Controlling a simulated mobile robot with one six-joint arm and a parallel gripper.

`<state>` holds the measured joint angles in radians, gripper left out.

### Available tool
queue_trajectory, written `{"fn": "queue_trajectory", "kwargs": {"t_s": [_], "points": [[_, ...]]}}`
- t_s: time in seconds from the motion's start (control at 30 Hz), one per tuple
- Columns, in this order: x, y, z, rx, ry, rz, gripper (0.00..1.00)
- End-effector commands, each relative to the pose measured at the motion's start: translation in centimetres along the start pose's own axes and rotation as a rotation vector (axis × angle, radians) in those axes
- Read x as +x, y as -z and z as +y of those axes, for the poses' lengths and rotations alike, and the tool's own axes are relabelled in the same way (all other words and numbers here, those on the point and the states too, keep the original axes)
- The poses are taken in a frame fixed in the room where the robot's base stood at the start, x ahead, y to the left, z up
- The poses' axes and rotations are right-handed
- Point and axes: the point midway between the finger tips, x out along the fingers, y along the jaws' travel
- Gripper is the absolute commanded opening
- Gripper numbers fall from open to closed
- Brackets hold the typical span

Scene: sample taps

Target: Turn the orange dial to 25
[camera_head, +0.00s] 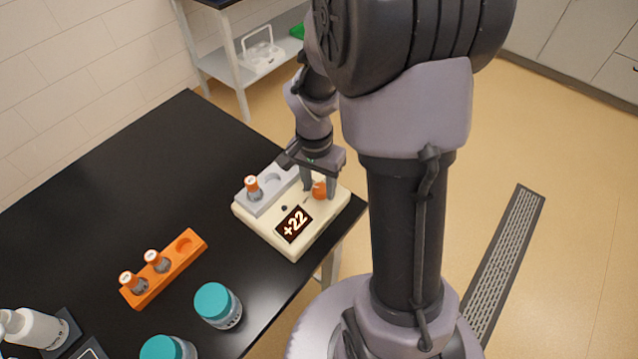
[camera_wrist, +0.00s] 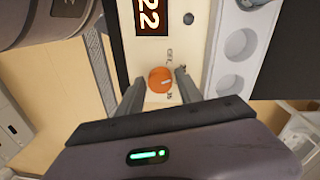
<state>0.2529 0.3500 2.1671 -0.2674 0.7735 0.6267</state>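The orange dial (camera_head: 319,190) sits on the cream device (camera_head: 254,229) near the right edge of the black table. The device's dark display (camera_head: 294,224) reads +22. In the wrist view the dial (camera_wrist: 160,80) lies between the two fingertips of my gripper (camera_wrist: 158,84), with a pale mark on its top. A small gap shows on each side of the dial, so the fingers look open around it. In the head view my gripper (camera_head: 318,184) points down over the dial and partly hides it.
A grey rack (camera_head: 268,205) with one orange-capped vial (camera_head: 253,188) adjoins the device. An orange rack (camera_head: 193,255) with two vials stands at the front left. Teal-lidded jars (camera_head: 217,304) stand near the table's front edge. The table's back left is clear.

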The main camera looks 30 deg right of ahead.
Motion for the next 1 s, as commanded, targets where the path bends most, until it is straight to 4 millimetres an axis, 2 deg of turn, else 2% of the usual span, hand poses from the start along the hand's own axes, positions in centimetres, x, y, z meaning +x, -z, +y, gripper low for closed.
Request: {"fn": "queue_trajectory", "kwargs": {"t_s": [0.3, 0.4, 0.47, 0.7, 0.8, 0.9, 1.0], "points": [[0.0, 0.0, 0.0, 0.0, 0.0, 0.0, 0.55], [-0.8, 0.0, 0.0, -0.001, 0.001, 0.001, 0.55], [-2.1, 0.0, 0.0, -0.001, 0.002, 0.002, 0.55], [-10.4, 0.1, 0.0, -0.001, 0.003, 0.004, 0.55], [-13.4, 0.0, 0.0, 0.0, 0.003, 0.002, 0.55], [-15.6, 0.0, 0.0, -0.001, 0.002, 0.002, 0.55], [-16.9, 0.0, 0.0, 0.0, 0.001, 0.0, 0.55]]}}
